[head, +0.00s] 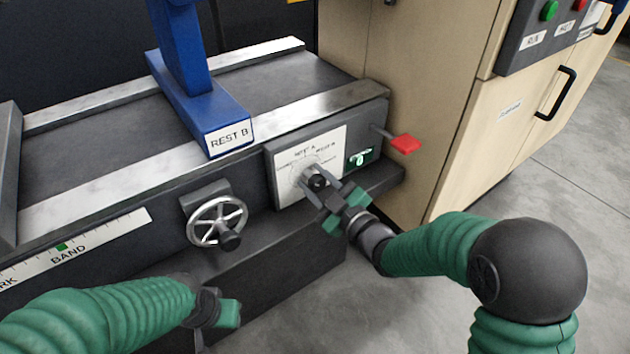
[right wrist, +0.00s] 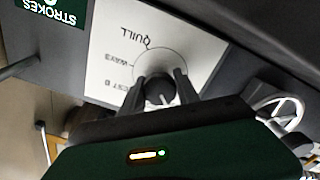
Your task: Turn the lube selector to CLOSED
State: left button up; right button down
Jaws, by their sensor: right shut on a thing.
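The lube selector is a small black round knob (head: 317,182) on a white dial plate (head: 290,188) on the front of the machine bed. In the right wrist view the knob (right wrist: 160,88) sits inside a printed circle, with QUILL, WAYS and REST B readable upside down. My right gripper (head: 314,178) is shut on the knob, one finger on each side, as the right wrist view (right wrist: 160,84) also shows.
A silver handwheel (head: 217,221) is left of the dial plate. A red-tipped lever (head: 404,144) and a green STROKES counter (head: 360,157) are to its right. A blue REST B block (head: 212,122) stands on the bed above. Open floor (head: 560,200) lies to the right.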

jog(key=shift+s+f, duration=0.1)
jog(key=shift+f, duration=0.2)
jog(key=c, duration=1)
grip_release()
jog(key=shift+c, duration=0.2)
jog(key=shift+o, duration=0.7)
jog(key=shift+r, duration=0.15)
jog(key=p+v, duration=1.2)
jog(key=v, duration=0.4)
jog(key=shift+s+d, duration=0.3)
